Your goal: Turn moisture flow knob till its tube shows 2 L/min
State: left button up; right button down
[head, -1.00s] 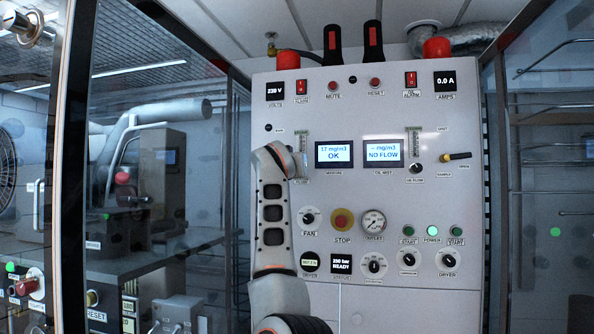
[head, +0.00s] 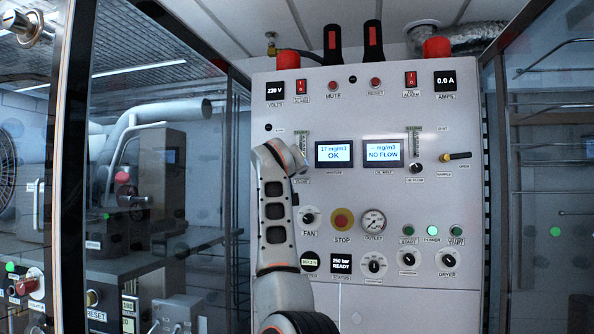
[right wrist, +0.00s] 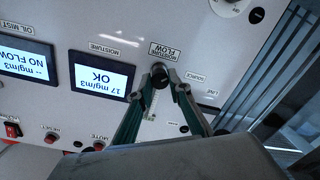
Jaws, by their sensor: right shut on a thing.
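The moisture flow knob (right wrist: 158,71) is a small dark knob beside the "MOISTURE FLOW" label in the right wrist view. My right gripper (right wrist: 166,76) is shut on it, one finger on each side. The moisture flow tube (head: 303,143) is a narrow upright scale left of the moisture display in the head view. It also shows between my fingers in the right wrist view (right wrist: 153,106). Its reading is too small to tell. In the head view my right arm hides most of the knob and gripper. My left gripper is not in view.
The moisture display (head: 334,154) reads 17 mg/m3 OK. The oil mist display (head: 383,152) reads NO FLOW, with the oil flow knob (head: 417,168) to its right. The fan knob (head: 308,217) and red stop button (head: 342,219) lie below. Glass panels flank the panel.

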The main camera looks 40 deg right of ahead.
jog(key=c, duration=1.9)
grip_release()
jog(key=v, duration=0.7)
jog(key=shift+s+a, duration=0.15)
jog(key=shift+a, duration=0.05)
